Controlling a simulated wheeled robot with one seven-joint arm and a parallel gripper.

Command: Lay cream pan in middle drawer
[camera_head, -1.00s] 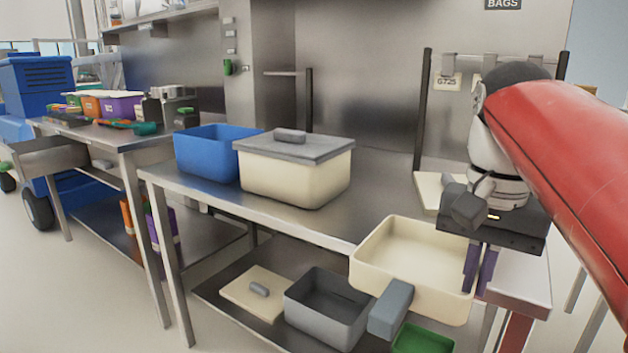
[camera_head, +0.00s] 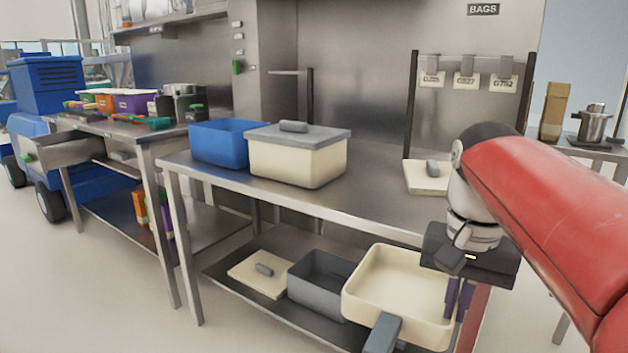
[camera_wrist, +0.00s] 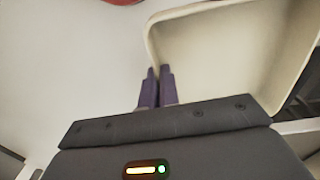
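The cream pan (camera_head: 366,312) is a deep rectangular pan with a grey handle (camera_head: 383,335) pointing toward me. It is in front of the near table's right part, below the tabletop's height. My gripper (camera_head: 458,300) points down at the pan's right side, its purple fingers at the wall. In the wrist view the fingers (camera_wrist: 158,70) are close together on the pan's rim (camera_wrist: 150,35), with the pan's inside to the right. A metal drawer-like box (camera_head: 62,158) juts from the far table's left end. I cannot tell whether it is the middle drawer.
On the near table (camera_head: 340,207) stand a blue bin (camera_head: 218,145) and a lidded cream bin (camera_head: 298,160). A cream lid (camera_head: 428,178) lies at the right. The lower shelf holds a grey bin (camera_head: 318,288) and another lid (camera_head: 258,276).

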